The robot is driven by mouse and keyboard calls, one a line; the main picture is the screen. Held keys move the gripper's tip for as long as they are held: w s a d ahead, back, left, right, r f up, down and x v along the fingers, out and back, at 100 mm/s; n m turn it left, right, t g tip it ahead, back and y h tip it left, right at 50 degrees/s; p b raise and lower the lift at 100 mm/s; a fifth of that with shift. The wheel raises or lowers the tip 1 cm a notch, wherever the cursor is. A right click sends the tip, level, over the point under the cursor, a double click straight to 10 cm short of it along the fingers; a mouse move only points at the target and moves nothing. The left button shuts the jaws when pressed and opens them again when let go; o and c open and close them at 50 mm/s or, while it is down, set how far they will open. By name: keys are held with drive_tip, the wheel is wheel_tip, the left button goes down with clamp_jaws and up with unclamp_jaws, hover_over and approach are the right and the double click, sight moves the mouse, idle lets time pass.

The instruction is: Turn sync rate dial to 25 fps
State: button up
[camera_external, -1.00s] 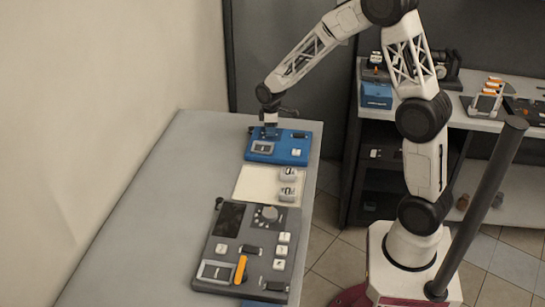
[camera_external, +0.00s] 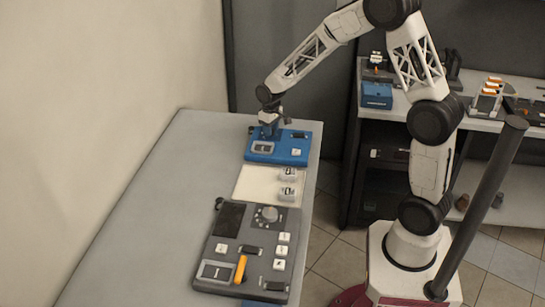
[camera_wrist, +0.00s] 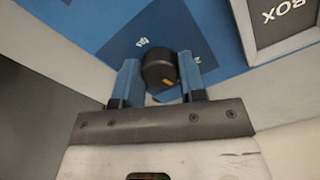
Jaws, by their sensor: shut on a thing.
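The sync rate dial (camera_wrist: 160,70) is a dark round knob with a small orange mark, on the blue box (camera_external: 285,155). In the wrist view it sits between the two blue-grey fingers of my gripper (camera_wrist: 158,82), which is shut on it. Pale lettering, too small to read surely, shows on the dark blue panel (camera_wrist: 115,50) around the dial. In the external view my gripper (camera_external: 268,130) is down at the blue box's back left corner and hides the dial. I cannot tell which rate the mark points to.
On the blue box are a framed display (camera_external: 263,147) and a white button (camera_external: 297,152). Two small grey blocks (camera_external: 288,174) stand on a pale mat (camera_external: 253,185). A dark grey console (camera_external: 235,255) is nearer. The table's left side (camera_external: 165,210) is clear.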

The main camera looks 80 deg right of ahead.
drive_tip(key=shift+r+m, duration=0.1)
drive_tip(key=shift+m, duration=1)
drive_tip(key=o, duration=0.9)
drive_tip(key=shift+r, duration=0.1)
drive_tip(key=shift+r, duration=3.75)
drive_tip(key=shift+a+r, duration=0.1)
drive_tip(key=shift+a, duration=0.05)
